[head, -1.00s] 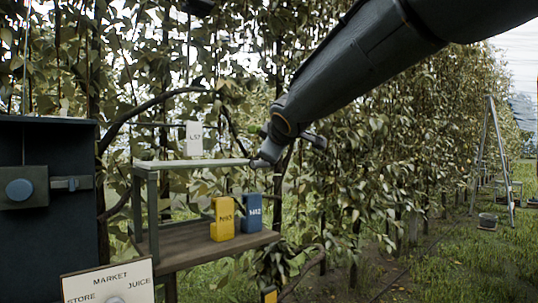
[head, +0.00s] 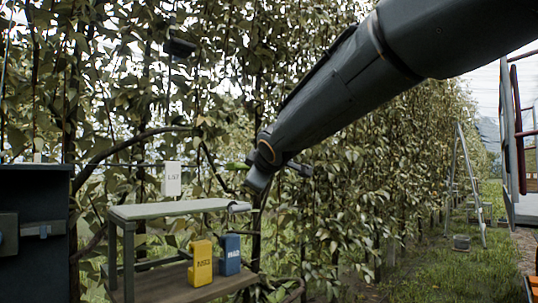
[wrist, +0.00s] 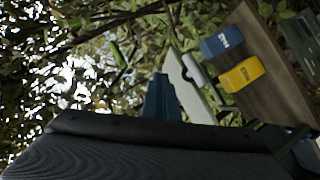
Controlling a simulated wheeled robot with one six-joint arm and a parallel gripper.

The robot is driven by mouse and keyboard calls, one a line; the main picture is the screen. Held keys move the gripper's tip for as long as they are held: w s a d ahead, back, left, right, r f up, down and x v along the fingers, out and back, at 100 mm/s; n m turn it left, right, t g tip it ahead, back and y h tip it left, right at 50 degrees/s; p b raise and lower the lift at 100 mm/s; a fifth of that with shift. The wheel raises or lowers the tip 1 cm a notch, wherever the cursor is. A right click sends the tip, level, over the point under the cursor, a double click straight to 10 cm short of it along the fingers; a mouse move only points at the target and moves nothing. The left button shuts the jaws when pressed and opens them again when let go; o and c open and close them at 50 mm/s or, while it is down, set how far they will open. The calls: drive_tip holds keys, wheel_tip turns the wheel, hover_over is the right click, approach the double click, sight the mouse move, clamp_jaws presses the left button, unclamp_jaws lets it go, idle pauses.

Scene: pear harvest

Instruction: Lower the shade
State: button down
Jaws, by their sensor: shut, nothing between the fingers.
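A pale flat panel (head: 180,209), which I take to be the shade, lies level on grey posts above a wooden shelf (head: 190,284). My gripper (head: 256,184) is shut and empty, just above and right of that end in the head view. Contact cannot be told. In the wrist view, the blue-grey gripper tip (wrist: 162,100) is beside the tilted pale panel (wrist: 193,97). A short white cylinder (wrist: 194,71) shows near the panel's notch; what it belongs to is unclear.
A yellow block (head: 201,264) and a blue block (head: 230,255) stand on the shelf. A white tag (head: 172,179) hangs behind the panel. A dark cabinet (head: 33,225) stands at left. Foliage is close behind; a ladder (head: 465,180) and red-framed structure (head: 519,130) are at right.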

drive_tip(key=s+d+r+p, duration=0.4)
drive_tip(key=p, duration=0.1)
drive_tip(key=shift+s+d+r+p, duration=0.15)
drive_tip(key=shift+s+d+p, duration=0.1)
drive_tip(key=shift+p, duration=0.1)
drive_tip(key=s+d+f+m+g+h, duration=0.1)
drive_tip(key=s+d+f+m+g, duration=0.2)
drive_tip(key=f, duration=0.5)
drive_tip(key=s+d+f+m+g+h, duration=0.1)
drive_tip(key=s+d+f+m, duration=0.1)
drive_tip(key=d+f, duration=0.45)
drive_tip(key=s+d+f+m+g+h, duration=0.1)
drive_tip(key=s+d+f+m+g, duration=0.15)
drive_tip(key=f, duration=0.75)
drive_tip(key=s+d+f+m+g, duration=0.3)
drive_tip(key=s+d+f+m, duration=0.1)
drive_tip(key=s+f, duration=0.5)
drive_tip(key=s+d+f+m+g+h, duration=0.1)
drive_tip(key=s+d+f+m+g, duration=0.2)
drive_tip(key=s+f, duration=0.6)
drive_tip(key=s+d, duration=0.1)
drive_tip(key=s, duration=0.3)
drive_tip(key=shift+s+d+f+m, duration=0.15)
drive_tip(key=shift+s+d+m, duration=0.1)
drive_tip(key=shift+s+m, duration=0.1)
